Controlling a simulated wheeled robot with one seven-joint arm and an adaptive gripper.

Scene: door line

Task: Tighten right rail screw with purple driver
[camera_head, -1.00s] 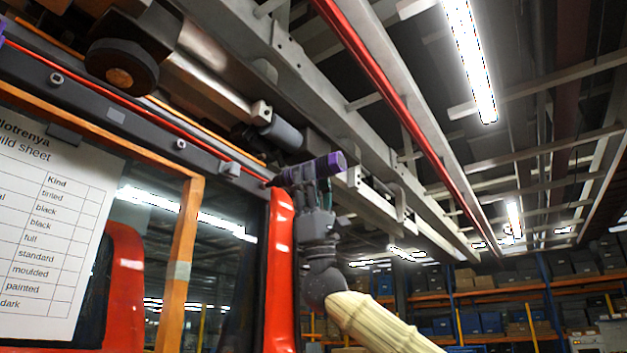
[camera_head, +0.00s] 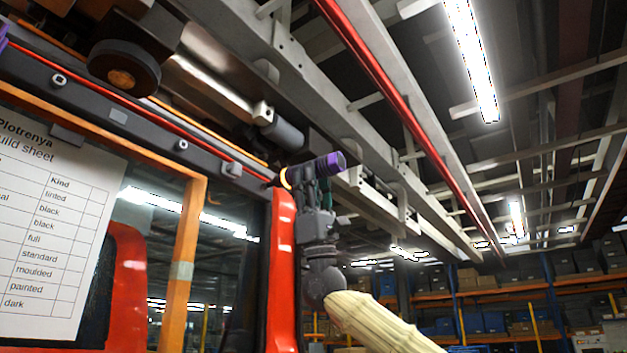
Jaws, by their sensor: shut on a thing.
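My gripper (camera_head: 311,184) is at the centre, above the top of the red door pillar, shut on the purple driver (camera_head: 331,162). The driver lies nearly level, its purple end pointing right and its dark body pointing left at the dark rail (camera_head: 130,118). A yellow-orange ring (camera_head: 285,178) shows at the driver's left end, by the rail's right end. The right rail screw is not clear to see there; I cannot tell whether the driver's tip touches it. Light round fittings show along the rail, one of them near its right part (camera_head: 181,145).
A red pillar (camera_head: 282,270) stands just below and left of my gripper. A paper build sheet (camera_head: 50,220) hangs at the left on an orange-framed window. A grey cylinder (camera_head: 283,133) and beams hang close above. Open space with shelves (camera_head: 500,300) lies to the right.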

